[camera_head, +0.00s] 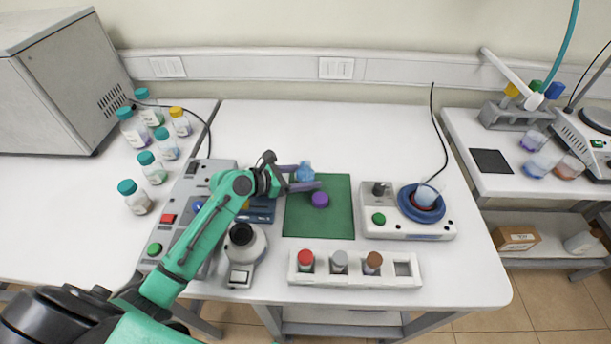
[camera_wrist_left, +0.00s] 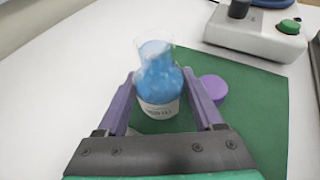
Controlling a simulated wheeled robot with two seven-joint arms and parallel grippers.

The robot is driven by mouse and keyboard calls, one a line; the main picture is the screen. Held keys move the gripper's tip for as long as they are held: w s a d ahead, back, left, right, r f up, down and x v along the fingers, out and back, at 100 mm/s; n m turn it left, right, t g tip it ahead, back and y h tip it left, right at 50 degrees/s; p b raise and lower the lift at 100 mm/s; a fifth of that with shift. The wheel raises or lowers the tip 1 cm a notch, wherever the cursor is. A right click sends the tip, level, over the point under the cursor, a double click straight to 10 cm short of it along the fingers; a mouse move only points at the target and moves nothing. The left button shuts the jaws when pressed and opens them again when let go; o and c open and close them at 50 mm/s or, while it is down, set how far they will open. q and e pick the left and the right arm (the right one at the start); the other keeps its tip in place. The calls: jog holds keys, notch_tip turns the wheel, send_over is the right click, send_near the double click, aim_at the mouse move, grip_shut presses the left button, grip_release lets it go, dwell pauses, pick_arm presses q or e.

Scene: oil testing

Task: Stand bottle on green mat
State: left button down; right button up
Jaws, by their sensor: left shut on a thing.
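The green mat (camera_head: 330,222) lies flat near the middle of the table. My left gripper (camera_head: 303,180) is over the mat's back left part, shut on a bottle (camera_head: 305,170) with blue contents. In the left wrist view the bottle (camera_wrist_left: 158,75) is upright, open at the neck, with a white label low on its body, between the two purple fingers (camera_wrist_left: 160,98). I cannot tell whether its base touches the mat. A purple cap (camera_head: 320,199) lies on the mat in front of the gripper; it also shows right of the fingers in the wrist view (camera_wrist_left: 214,87). My right gripper is out of view.
A white rack (camera_head: 350,281) with several capped vials stands in front of the mat. A white device (camera_head: 437,228) with a flask on a blue ring is to its right. A grey device (camera_head: 165,250) and several bottles (camera_head: 130,128) are left. The table behind the mat is clear.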

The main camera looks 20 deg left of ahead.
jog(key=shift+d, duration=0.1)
pick_arm(q)
jog(key=shift+c, duration=1.9)
grip_release()
jog(key=o, duration=0.3)
jog(key=shift+o, duration=0.2)
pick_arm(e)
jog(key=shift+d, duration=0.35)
pick_arm(q)
jog(key=b+v, duration=0.1)
jog(key=v, duration=1.1)
jog(key=shift+r, duration=0.1)
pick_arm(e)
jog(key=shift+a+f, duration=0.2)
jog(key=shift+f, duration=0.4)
